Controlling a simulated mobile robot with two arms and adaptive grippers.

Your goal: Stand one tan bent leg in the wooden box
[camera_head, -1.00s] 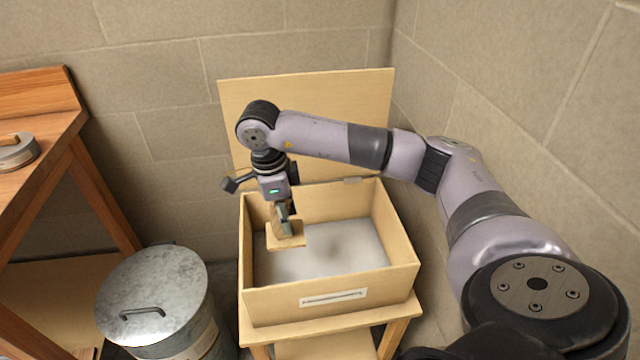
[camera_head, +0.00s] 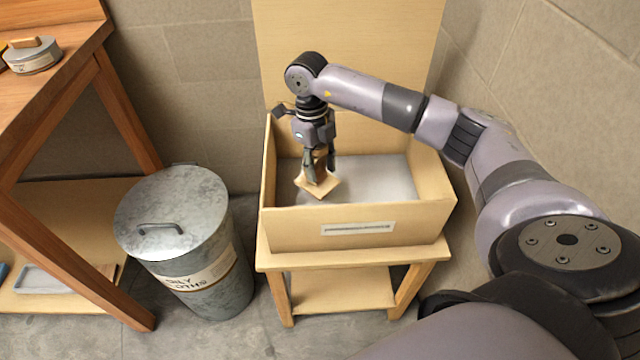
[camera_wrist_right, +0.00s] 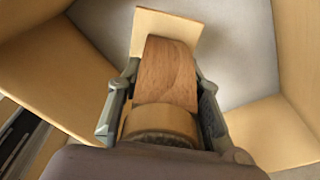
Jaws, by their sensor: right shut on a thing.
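The tan bent leg (camera_head: 319,185) hangs from my right gripper (camera_head: 319,165), inside the open wooden box (camera_head: 300,235). The gripper points down and its fingers are shut on the leg. In the right wrist view the leg's curved brown face (camera_wrist_right: 166,75) lies between the two fingers (camera_wrist_right: 160,105), with a flat pale tan part (camera_wrist_right: 170,22) beyond it. The pale grey box floor (camera_wrist_right: 240,50) shows around it. I cannot tell whether the leg touches the floor. My left gripper is not in view.
The box stands on a small wooden stand (camera_head: 345,290), its lid (camera_head: 345,60) raised at the back. A lidded metal bin (camera_head: 185,235) stands to its left. A wooden bench (camera_head: 60,90) with a round tin (camera_head: 33,55) is at far left. Walls close in behind and right.

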